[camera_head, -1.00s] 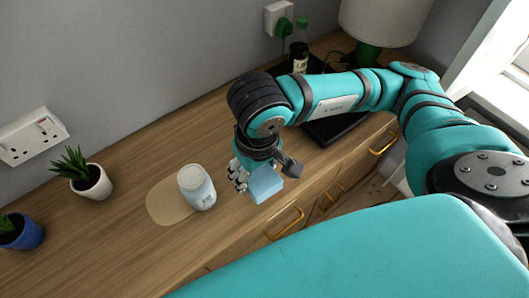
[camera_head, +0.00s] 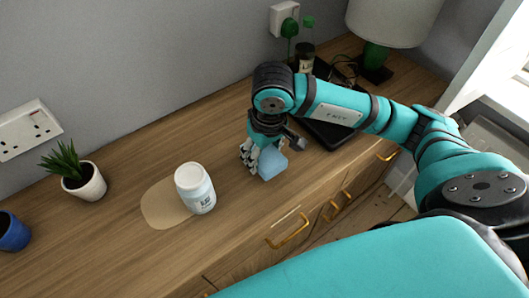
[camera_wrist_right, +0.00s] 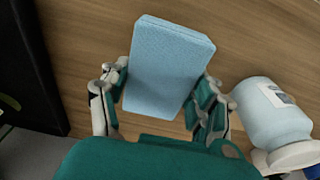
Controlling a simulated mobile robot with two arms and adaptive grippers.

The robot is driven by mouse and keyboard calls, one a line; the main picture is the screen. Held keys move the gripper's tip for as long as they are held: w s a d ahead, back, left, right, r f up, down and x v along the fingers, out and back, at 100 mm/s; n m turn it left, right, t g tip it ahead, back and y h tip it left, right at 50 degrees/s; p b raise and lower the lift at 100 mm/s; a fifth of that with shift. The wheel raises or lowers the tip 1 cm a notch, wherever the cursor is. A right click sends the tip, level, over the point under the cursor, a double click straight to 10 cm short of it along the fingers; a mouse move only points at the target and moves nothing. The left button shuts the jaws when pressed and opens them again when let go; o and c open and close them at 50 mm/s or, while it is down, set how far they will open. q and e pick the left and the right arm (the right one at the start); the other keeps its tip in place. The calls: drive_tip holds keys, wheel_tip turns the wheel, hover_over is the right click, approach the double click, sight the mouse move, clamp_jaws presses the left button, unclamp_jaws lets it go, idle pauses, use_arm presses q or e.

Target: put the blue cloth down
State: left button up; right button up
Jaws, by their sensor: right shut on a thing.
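The blue cloth (camera_head: 273,163) is a light blue, folded block held in my right gripper (camera_head: 262,160) over the wooden sideboard top. In the right wrist view the cloth (camera_wrist_right: 168,65) sits between the two fingers of the right gripper (camera_wrist_right: 160,98), which are shut on its sides. Wood shows beyond it; I cannot tell whether the cloth touches the surface. My left gripper is not in view.
A white tub (camera_head: 195,188) stands left of the gripper beside a pale flat patch (camera_head: 163,205). It is close on the right in the wrist view (camera_wrist_right: 268,112). A black tray (camera_head: 330,133), a lamp (camera_head: 390,20) and potted plants (camera_head: 84,182) stand around.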

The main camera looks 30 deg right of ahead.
sight(264, 154)
drive_tip(key=shift+w+d+f, duration=0.1)
drive_tip(key=shift+w+d, duration=0.35)
drive_tip(key=shift+w, duration=0.15)
drive_tip(key=shift+f+p, duration=0.4)
drive_tip(key=shift+f, duration=1.35)
drive_tip(key=shift+f, duration=0.15)
drive_tip(key=o, duration=1)
drive_tip(key=shift+o, duration=0.2)
drive_tip(key=shift+r, duration=0.65)
drive_tip(key=r, duration=0.3)
drive_tip(key=s+r, duration=0.1)
drive_tip(key=r, duration=0.3)
drive_tip(key=r+b, duration=0.1)
drive_tip(key=r, duration=0.3)
drive_tip(key=shift+s, duration=0.25)
